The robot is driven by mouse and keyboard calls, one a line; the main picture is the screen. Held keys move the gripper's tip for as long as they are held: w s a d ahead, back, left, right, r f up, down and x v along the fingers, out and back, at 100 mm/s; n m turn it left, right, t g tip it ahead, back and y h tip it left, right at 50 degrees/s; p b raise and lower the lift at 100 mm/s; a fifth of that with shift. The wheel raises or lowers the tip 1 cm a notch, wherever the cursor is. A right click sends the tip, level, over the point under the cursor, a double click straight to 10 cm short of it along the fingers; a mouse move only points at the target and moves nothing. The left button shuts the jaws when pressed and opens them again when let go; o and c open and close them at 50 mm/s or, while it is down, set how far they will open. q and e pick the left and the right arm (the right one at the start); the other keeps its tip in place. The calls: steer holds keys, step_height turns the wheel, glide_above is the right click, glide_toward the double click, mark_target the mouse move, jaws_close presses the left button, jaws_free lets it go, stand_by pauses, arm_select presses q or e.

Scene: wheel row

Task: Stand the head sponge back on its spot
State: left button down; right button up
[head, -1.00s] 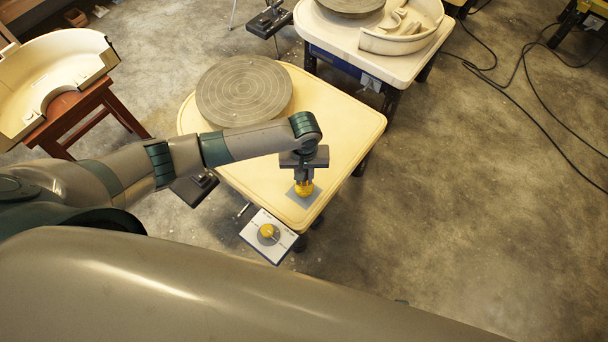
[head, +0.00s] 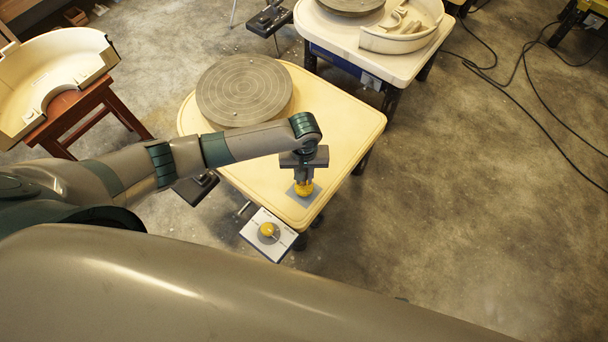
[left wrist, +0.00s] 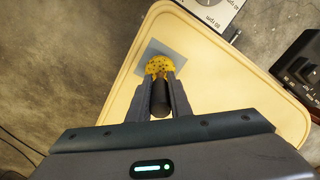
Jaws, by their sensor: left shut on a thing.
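I cannot tell whether the sponge touches the square. My right gripper is not in view.
A grey round wheel head (head: 244,90) sits on the same table. A white panel with a yellow knob (head: 268,232) is at the table's near edge. A second wheel table (head: 400,65) stands behind, and a brown stool with a cream basin (head: 60,80) is at left.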

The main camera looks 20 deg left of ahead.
arm_select(q)
steer(key=shift+f, duration=0.7)
steer(key=c, duration=1.5)
jaws_free()
steer(key=shift+c, duration=0.2)
